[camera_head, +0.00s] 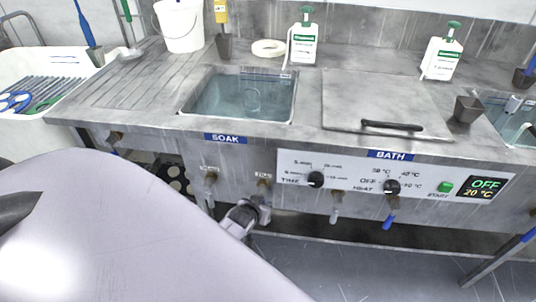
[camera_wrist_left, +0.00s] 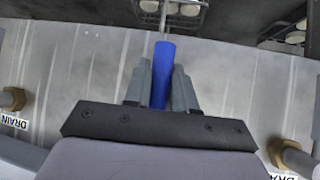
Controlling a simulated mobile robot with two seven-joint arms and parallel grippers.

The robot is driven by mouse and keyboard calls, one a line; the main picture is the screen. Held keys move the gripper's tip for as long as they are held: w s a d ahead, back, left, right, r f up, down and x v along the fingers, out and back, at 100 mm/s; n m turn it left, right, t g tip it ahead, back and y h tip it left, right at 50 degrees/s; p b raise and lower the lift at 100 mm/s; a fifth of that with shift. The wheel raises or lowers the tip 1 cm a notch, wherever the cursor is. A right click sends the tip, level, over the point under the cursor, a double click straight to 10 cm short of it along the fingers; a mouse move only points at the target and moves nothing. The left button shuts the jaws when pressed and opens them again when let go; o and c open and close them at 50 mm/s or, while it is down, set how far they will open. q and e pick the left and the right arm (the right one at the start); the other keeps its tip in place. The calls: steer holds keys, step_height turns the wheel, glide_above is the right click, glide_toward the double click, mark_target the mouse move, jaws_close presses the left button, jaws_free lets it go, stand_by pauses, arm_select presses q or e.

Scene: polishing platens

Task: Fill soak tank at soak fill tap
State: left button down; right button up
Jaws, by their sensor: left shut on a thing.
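The soak tank (camera_head: 228,100) is a sunken basin in the steel counter above the blue SOAK label (camera_head: 225,138). The soak fill tap (camera_head: 263,184) is a brass fitting on the front panel below the tank, right of the soak drain tap (camera_head: 211,178). My left gripper (camera_head: 250,210) is at the fill tap, whose lower part it hides. In the left wrist view, my left gripper (camera_wrist_left: 160,90) is shut on a blue tap lever (camera_wrist_left: 162,60). My right gripper is not in view.
A covered BATH section with a lid handle (camera_head: 392,126), dials and two more taps lies to the right. A white bucket (camera_head: 180,25), bottles (camera_head: 303,42) and small pots stand on the counter.

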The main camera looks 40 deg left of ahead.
arm_select(q)
steer(key=shift+s+a, duration=0.1)
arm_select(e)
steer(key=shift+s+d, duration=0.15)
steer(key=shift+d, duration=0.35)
arm_select(q)
steer(key=c, duration=1)
jaws_free()
steer(key=shift+r, duration=0.1)
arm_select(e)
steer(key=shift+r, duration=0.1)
arm_select(q)
steer(key=shift+s+r, duration=0.2)
steer(key=shift+p+v, duration=1.5)
steer(key=shift+v, duration=1.75)
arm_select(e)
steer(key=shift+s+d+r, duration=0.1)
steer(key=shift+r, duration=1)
